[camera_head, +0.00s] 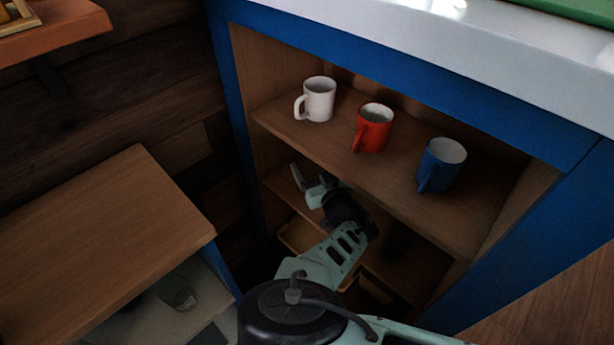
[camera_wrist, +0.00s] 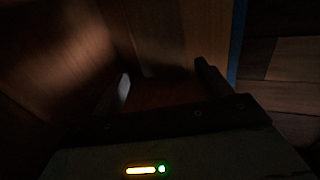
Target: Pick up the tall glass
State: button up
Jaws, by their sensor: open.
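I cannot make out a tall glass for certain in either view. A dim, greyish vessel (camera_head: 178,292), perhaps a glass, sits low at the left, under the wooden top; its height is hard to judge. My gripper (camera_head: 311,178) is open inside the blue-framed cabinet, below the shelf with the mugs and well to the right of that vessel. In the wrist view my gripper (camera_wrist: 164,82) has its fingers apart, with only dark wood panels showing between them. The inside of the lower cabinet is mostly hidden by my arm and by shadow.
The cabinet's upper shelf (camera_head: 398,190) holds a white mug (camera_head: 320,100), a red mug (camera_head: 374,130) and a blue mug (camera_head: 443,166). Its edge is close above my gripper. The blue frame (camera_head: 235,130) stands to the left. A wooden top (camera_head: 100,245) at the left is bare.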

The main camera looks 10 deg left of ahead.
aim_at(304, 157)
jog(key=x, duration=0.3)
jog(key=b+x, duration=0.1)
jog(key=shift+a+f, duration=0.35)
jog(key=shift+a, duration=0.05)
jog(key=shift+w+a+r, duration=0.1)
jog(key=shift+w+a, duration=0.1)
jog(key=c, duration=1.5)
jog(key=shift+r, duration=0.1)
